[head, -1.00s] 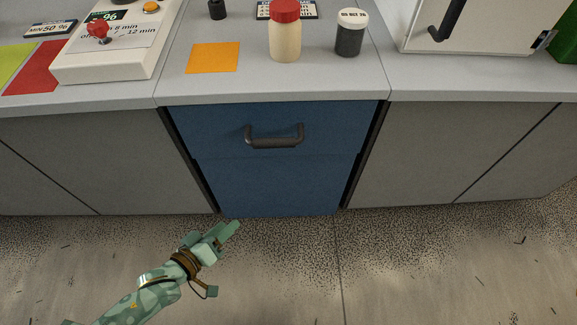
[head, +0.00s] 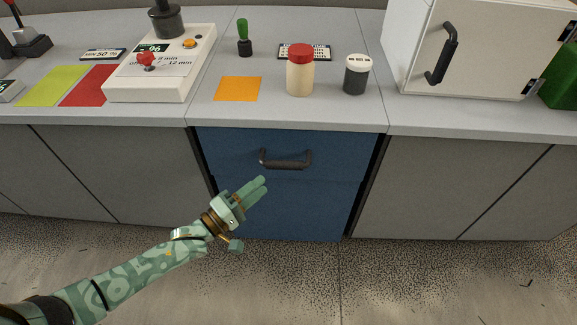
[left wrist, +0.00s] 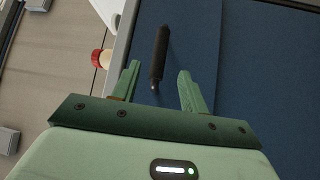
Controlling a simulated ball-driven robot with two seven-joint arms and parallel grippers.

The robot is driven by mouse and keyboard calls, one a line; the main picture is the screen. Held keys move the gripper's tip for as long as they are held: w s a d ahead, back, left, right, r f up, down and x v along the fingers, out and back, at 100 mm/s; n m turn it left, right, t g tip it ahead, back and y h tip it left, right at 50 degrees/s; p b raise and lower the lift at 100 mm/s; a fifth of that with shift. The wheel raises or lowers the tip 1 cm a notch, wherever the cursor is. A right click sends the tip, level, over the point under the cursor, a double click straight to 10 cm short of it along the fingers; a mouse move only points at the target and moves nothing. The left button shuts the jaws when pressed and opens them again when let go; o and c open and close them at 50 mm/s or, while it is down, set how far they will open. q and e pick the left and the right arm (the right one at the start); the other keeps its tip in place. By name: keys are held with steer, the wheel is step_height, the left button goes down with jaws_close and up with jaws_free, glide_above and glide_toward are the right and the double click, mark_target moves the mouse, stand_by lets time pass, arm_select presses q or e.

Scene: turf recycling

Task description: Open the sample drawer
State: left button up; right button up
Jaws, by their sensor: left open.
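The sample drawer (head: 235,148) is the upper blue front in the counter, and it looks closed. Its dark bar handle (head: 286,162) runs sideways across the front. My left gripper (head: 262,186) is just below and left of the handle in the head view. In the left wrist view the handle (left wrist: 159,55) lies ahead, between the lines of the two open fingers (left wrist: 160,80). The fingers look open and empty, and the handle's near end sits about level with their tips. Whether they touch it I cannot tell. My right gripper is not in view.
On the counter (head: 340,112) above stand a red-capped bottle (head: 300,72), a white-lidded dark jar (head: 356,76) and an orange mat (head: 238,88). A white device (head: 150,85) is at left, a white cabinet (head: 480,50) at right. The floor in front is free.

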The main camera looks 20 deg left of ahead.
mark_target(287, 166)
arm_select(q)
steer(key=b+x, duration=0.1)
steer(key=x, duration=0.3)
steer(key=b+x, duration=0.1)
steer(key=x, duration=0.4)
steer(key=shift+f, duration=0.25)
steer(key=shift+w+d+r+b, duration=0.25)
steer(key=shift+w+d+b, duration=0.05)
steer(key=shift+w, duration=0.15)
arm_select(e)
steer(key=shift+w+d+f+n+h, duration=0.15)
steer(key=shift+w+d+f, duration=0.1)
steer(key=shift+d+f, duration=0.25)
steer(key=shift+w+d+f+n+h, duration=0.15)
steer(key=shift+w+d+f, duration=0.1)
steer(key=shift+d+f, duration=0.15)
arm_select(q)
jaws_close()
